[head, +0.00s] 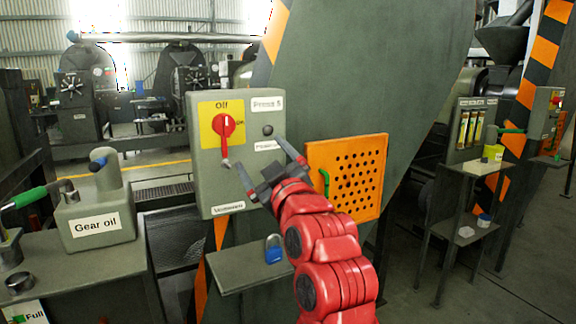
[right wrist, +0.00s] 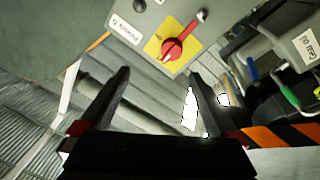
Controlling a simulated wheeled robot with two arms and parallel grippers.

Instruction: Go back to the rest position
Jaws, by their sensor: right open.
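My right gripper (head: 258,167) is open and empty, in front of the grey control box (head: 205,165) labelled Press 5. Its two fingers stand apart, one near the red rotary switch's lower end, the other beside the orange panel. My left gripper is not in view.
An orange perforated panel (head: 362,170) with a green handle is right of the box. A blue padlock (head: 273,249) is on a small shelf (head: 238,276) below. A Gear oil can (head: 95,215) stands on the left bench. Another station (head: 478,168) stands at right.

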